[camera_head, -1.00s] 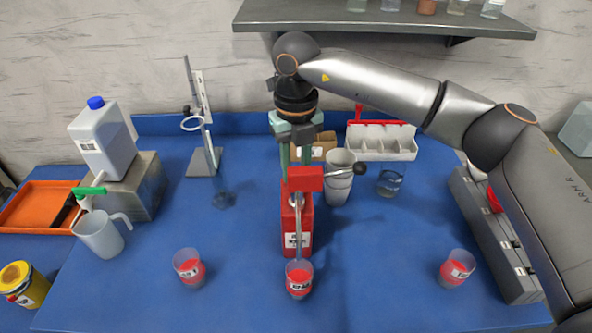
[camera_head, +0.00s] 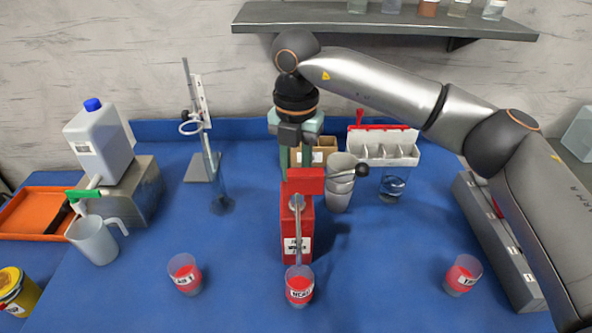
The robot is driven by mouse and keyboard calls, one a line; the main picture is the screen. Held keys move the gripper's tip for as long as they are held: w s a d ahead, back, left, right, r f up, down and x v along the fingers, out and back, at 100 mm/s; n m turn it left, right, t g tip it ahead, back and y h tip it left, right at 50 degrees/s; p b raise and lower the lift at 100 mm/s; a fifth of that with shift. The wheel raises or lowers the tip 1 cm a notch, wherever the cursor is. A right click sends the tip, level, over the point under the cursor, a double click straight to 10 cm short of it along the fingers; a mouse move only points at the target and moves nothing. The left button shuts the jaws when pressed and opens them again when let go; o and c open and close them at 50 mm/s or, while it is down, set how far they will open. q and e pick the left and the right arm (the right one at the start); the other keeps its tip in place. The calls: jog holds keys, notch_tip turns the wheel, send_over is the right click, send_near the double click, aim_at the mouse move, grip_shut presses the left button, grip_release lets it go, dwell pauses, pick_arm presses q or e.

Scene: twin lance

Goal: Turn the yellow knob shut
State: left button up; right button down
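I cannot make out a yellow knob in this view. A red dispenser (camera_head: 297,228) stands upright mid-table, with a red head (camera_head: 305,181), a metal spout in front and a black ball on a rod at its right. My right gripper (camera_head: 295,160) points down at the head from above and behind. Its two greenish fingers are apart, and their tips are hidden behind the head, so I cannot tell whether they hold anything. At left, a white canister (camera_head: 99,142) has a green-handled tap (camera_head: 87,193). My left gripper is out of view.
A clear jug (camera_head: 93,240) stands below the tap. A metal stand (camera_head: 203,160), stacked cups (camera_head: 341,184) and a white bin (camera_head: 383,148) stand behind.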

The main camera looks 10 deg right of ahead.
dwell(0.3)
jog(key=c, duration=0.6)
grip_release()
notch_tip(320, 180, up, 13)
jog(key=shift+f, duration=0.2)
